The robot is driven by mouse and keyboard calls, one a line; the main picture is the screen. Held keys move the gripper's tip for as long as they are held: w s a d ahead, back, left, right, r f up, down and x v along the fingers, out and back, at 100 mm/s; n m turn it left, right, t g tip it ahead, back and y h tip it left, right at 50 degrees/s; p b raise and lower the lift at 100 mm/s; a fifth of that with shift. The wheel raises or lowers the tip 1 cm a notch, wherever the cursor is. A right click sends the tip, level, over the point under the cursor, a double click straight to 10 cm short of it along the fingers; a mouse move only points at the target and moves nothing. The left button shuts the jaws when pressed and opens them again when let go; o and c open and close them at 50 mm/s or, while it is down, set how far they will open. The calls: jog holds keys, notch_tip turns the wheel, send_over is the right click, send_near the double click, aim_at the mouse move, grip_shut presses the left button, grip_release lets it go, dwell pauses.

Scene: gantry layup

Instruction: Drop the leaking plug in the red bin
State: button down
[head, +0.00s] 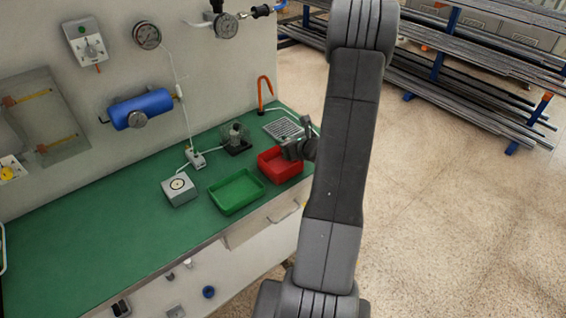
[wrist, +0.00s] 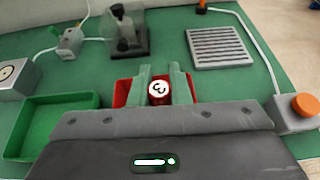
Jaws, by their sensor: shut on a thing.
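The red bin (head: 284,170) stands on the green bench, right of the green tray (head: 237,192). My gripper (head: 300,149) is at the red bin's right end in the head view, and my arm hides part of that area. In the wrist view my gripper (wrist: 164,80) is shut on a small red plug (wrist: 159,92) with a white face marked 3. The red bin (wrist: 123,92) shows on both sides of the fingers, beneath the plug. The bin's inside is mostly hidden, and no leak can be made out.
The green tray also shows in the wrist view (wrist: 52,105). A dark fixture with a clear block (wrist: 122,35) and a slotted grey plate (wrist: 218,46) lie behind the bin. A box with an orange button (wrist: 303,108) is at right. A white gauge box (head: 179,190) sits left.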

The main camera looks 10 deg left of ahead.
jog(key=b, duration=0.4)
send_near(272, 151)
jog(key=shift+x, duration=2.1)
jog(key=shift+w+d, duration=0.15)
jog(key=c, duration=1.3)
grip_release()
jog(key=b+v, duration=0.2)
jog(key=v, duration=1.2)
jog(key=shift+w+d, duration=0.1)
jog(key=shift+w, duration=0.15)
